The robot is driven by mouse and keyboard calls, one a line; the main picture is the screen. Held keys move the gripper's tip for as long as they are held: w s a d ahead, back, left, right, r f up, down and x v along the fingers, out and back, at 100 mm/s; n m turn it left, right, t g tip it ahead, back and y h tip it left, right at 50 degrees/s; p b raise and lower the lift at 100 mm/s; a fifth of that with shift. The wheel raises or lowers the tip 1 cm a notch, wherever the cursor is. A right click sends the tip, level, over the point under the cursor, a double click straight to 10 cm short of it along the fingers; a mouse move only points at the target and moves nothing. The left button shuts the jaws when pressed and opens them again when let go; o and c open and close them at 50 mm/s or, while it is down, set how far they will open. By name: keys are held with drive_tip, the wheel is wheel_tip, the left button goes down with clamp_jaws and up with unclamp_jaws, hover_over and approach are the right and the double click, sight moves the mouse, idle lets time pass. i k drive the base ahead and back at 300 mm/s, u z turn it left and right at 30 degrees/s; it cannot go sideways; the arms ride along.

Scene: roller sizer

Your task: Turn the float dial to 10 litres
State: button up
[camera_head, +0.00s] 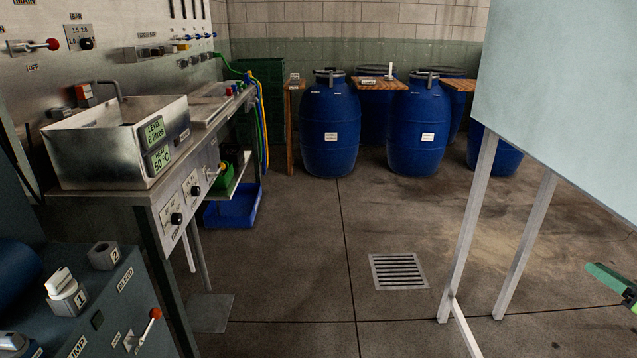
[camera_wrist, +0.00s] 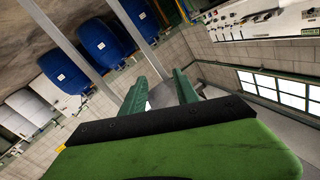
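A steel basin (camera_head: 120,150) stands on the bench at the left of the head view. Its green level display (camera_head: 154,132) reads 6 litres. A heat display (camera_head: 160,159) below it reads 50 °C. Two black knobs, a nearer dial (camera_head: 176,218) and a farther dial (camera_head: 195,190), sit on the bench's front panel; their markings are too small to tell which is the float dial. My gripper (camera_wrist: 158,88) shows two green fingers apart with nothing held between them. Part of it also shows at the right edge of the head view (camera_head: 610,280), far from the dials.
A teal machine with a red-tipped lever (camera_head: 155,313) stands in the left foreground. A pale board (camera_head: 560,90) on grey legs stands at the right. Blue barrels (camera_head: 330,130) line the back wall. The middle floor is clear around a drain grate (camera_head: 398,271).

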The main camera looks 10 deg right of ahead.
sight(195, 190)
drive_tip(key=u, duration=0.2)
drive_tip(key=i, duration=0.9)
drive_tip(key=k, duration=0.1)
drive_tip(key=u, duration=2.15)
